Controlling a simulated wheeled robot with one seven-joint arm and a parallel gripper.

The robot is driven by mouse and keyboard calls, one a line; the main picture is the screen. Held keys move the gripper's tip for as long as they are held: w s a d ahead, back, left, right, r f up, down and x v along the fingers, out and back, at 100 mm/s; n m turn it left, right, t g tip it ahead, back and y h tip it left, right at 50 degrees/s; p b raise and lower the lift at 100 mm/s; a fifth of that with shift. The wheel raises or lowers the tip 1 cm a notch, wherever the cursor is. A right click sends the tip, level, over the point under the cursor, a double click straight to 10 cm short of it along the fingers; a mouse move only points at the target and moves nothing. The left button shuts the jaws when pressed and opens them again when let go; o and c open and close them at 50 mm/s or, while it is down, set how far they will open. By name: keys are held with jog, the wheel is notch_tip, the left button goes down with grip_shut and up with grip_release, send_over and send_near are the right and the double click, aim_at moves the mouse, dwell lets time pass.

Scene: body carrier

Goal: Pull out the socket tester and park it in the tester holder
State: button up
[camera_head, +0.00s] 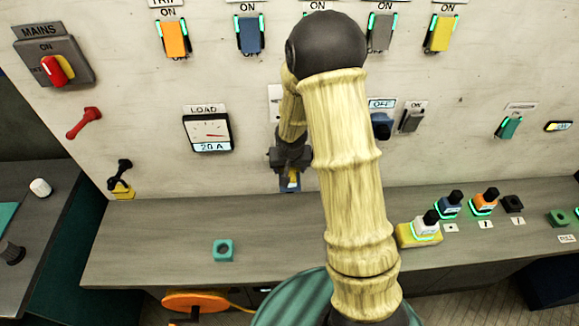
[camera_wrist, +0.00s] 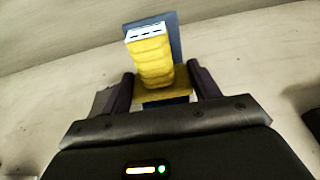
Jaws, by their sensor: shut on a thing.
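The socket tester (camera_wrist: 150,62) looks like a yellow ribbed body with a white, dark-slotted end. It sits between the two fingers of my gripper (camera_wrist: 162,88), in front of a blue plate (camera_wrist: 174,30) near the pale panel. My gripper (camera_head: 291,158) is shut on it, low on the panel in the head view, where only a small yellow and blue part (camera_head: 292,180) shows below the jaws. I cannot tell whether the tester is still seated in a socket. A small teal block with a recess (camera_head: 223,251) stands on the bench; I cannot tell whether it is the tester holder.
The grey bench (camera_head: 150,240) runs below the panel. A yellow block with a white-bodied piece (camera_head: 419,234), and blue (camera_head: 448,206) and orange (camera_head: 485,202) pieces stand at right. A load meter (camera_head: 207,130) and switches line the panel. My arm hides the middle of the bench.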

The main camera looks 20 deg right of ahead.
aim_at(291, 182)
jog(key=shift+s+a+f+b, duration=0.1)
jog(key=shift+s+a+b, duration=0.05)
jog(key=shift+s+b, duration=0.6)
jog(key=shift+s+a+f+b, duration=0.1)
jog(key=shift+s+a+b, duration=0.1)
jog(key=shift+s+b, duration=0.55)
jog(key=shift+s+a+f+b, duration=0.15)
jog(key=shift+s+b, duration=0.35)
jog(key=shift+s, duration=0.45)
jog(key=s+a+b, duration=0.1)
jog(key=s+b, duration=0.3)
jog(key=s, duration=0.2)
jog(key=shift+s+a+f+b, duration=0.15)
jog(key=shift+f+b, duration=0.15)
jog(key=shift+b, duration=0.1)
jog(key=shift+s, duration=0.1)
jog(key=s+a+r+b, duration=0.1)
jog(key=s+r+b, duration=0.4)
jog(key=s, duration=0.3)
jog(key=shift+s+a, duration=0.35)
dwell(0.9)
dwell(0.3)
